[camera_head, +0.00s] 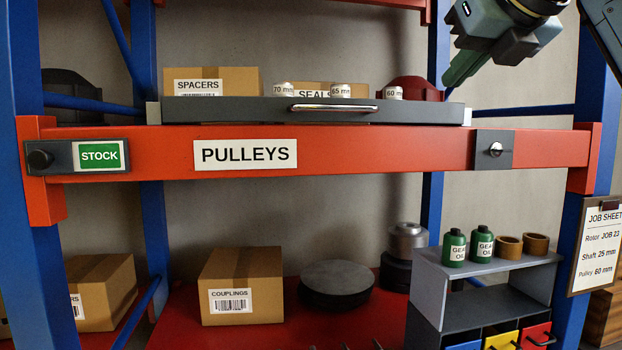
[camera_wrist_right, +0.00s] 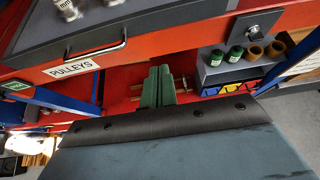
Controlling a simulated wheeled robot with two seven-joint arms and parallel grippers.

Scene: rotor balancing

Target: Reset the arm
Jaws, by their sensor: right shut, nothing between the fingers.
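My right gripper (camera_head: 462,68) hangs at the upper right of the head view, in front of the rack and above the orange beam. In the right wrist view its green fingers (camera_wrist_right: 158,86) are together with nothing between them. Part of my right arm shows at the top right corner. My left gripper is in neither view.
An orange beam (camera_head: 380,150) marked PULLEYS crosses the blue rack. Above it is a grey drawer (camera_head: 230,111) with a bar handle (camera_head: 335,108) and pulleys marked 70, 65 and 60 mm behind its front. Below stand a couplings box (camera_head: 242,287), a round dark plate (camera_head: 336,285) and a grey bin unit (camera_head: 480,273) with oil bottles. A job sheet (camera_head: 596,246) hangs at right.

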